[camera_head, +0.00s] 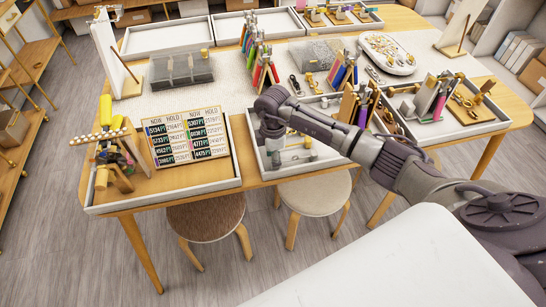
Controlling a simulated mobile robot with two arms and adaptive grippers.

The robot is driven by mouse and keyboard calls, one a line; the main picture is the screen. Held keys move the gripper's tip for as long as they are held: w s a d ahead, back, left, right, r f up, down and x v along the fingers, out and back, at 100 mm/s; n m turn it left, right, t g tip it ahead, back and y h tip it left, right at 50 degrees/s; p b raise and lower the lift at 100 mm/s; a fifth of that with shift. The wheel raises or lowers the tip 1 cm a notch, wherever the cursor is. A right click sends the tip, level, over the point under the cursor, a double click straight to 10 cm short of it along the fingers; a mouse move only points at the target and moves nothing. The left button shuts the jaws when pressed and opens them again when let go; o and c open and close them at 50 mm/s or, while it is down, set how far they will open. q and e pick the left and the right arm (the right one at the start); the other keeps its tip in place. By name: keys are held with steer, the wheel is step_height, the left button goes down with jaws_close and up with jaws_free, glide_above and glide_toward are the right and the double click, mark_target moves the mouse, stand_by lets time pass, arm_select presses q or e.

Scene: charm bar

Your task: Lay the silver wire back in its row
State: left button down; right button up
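I cannot make out the silver wire for certain; the small parts are too fine to tell apart. Wooden racks with rows of coloured upright pieces stand on the table: one at the back (262,74), one mid-table (346,72), one at the front (368,112) and one at the right (430,104). My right arm reaches in from the right over the front middle tray (284,173). Its gripper (272,148) points down into the left part of that tray, near small clear and silvery pieces (305,146). Its fingers are too small and covered to read. My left gripper is out of view.
A price board (188,137) and yellow-handled tools (104,140) stand in the front left tray (165,198). A clear box (180,70) and a white oval dish (388,54) sit further back. Two stools (315,194) (206,218) stand at the table's front.

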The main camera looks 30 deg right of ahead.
steer(key=shift+s, duration=0.1)
steer(key=shift+r, duration=0.1)
steer(key=shift+r+p, duration=2.65)
steer(key=shift+r, duration=0.35)
step_height(320, 180, up, 12)
steer(key=shift+a+f, duration=0.1)
